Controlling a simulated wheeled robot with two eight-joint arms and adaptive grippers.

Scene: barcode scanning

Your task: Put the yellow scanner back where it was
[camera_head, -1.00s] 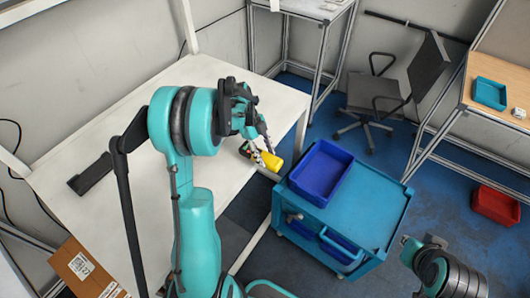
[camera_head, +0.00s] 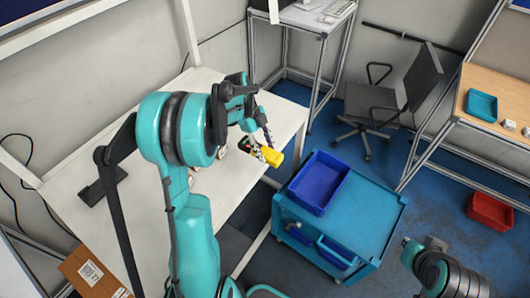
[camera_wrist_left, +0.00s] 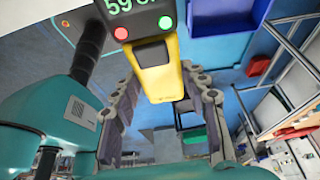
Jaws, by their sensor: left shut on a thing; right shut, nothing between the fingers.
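The yellow scanner (camera_head: 274,158) has a yellow body and a dark end. It hangs between the fingers of my left gripper (camera_head: 267,146), near the right edge of the white table (camera_head: 225,200). In the left wrist view the scanner (camera_wrist_left: 160,75) shows a green-lit display with a red and a green light, and the fingers of my left gripper (camera_wrist_left: 160,108) flank it. Whether it touches the table is unclear. My right gripper (camera_head: 412,246) is at the bottom right, shut and empty, away from the scanner.
A blue cart (camera_head: 370,215) carrying a blue tray (camera_head: 318,184) stands just right of the table. A black stand (camera_head: 104,184) and a cardboard box (camera_head: 92,272) are at left. A chair (camera_head: 395,95), a red bin (camera_head: 490,213) and a wooden desk (camera_head: 505,100) are further right.

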